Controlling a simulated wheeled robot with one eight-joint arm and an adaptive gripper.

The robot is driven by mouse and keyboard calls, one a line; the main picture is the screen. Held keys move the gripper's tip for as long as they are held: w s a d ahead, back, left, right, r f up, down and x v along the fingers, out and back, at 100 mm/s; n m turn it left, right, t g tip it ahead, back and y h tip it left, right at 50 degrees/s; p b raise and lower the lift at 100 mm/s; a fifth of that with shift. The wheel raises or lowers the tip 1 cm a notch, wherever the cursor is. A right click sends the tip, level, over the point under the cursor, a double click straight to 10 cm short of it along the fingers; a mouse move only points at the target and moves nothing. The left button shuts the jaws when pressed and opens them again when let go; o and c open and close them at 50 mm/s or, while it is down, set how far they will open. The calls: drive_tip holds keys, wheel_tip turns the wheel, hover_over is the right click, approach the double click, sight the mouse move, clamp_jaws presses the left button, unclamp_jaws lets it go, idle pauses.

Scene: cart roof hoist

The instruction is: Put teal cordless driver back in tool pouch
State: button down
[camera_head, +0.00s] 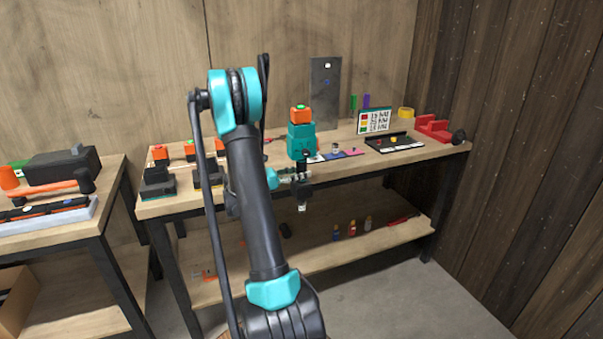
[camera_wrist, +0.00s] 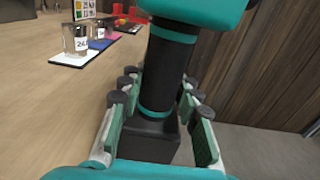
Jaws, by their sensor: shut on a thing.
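The teal cordless driver (camera_head: 301,142) is upright in my gripper (camera_head: 297,178), with an orange and green block at its top. Its black grip with teal bands (camera_wrist: 165,75) stands between the fingers in the wrist view, and its teal body fills the top edge. My gripper (camera_wrist: 165,112) is shut on this grip, with green pads at both sides. In the head view the driver appears at the front edge of the right workbench, with its dark lower end over the edge. I cannot make out the tool pouch in either view.
Small jars (camera_wrist: 77,40) stand on coloured cards. Bottles (camera_head: 351,229) stand on the lower shelf. A second bench (camera_head: 60,224) is at left.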

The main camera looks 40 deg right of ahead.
drive_tip(key=c, duration=1)
unclamp_jaws()
drive_tip(key=shift+f, duration=0.1)
drive_tip(key=shift+a, duration=0.1)
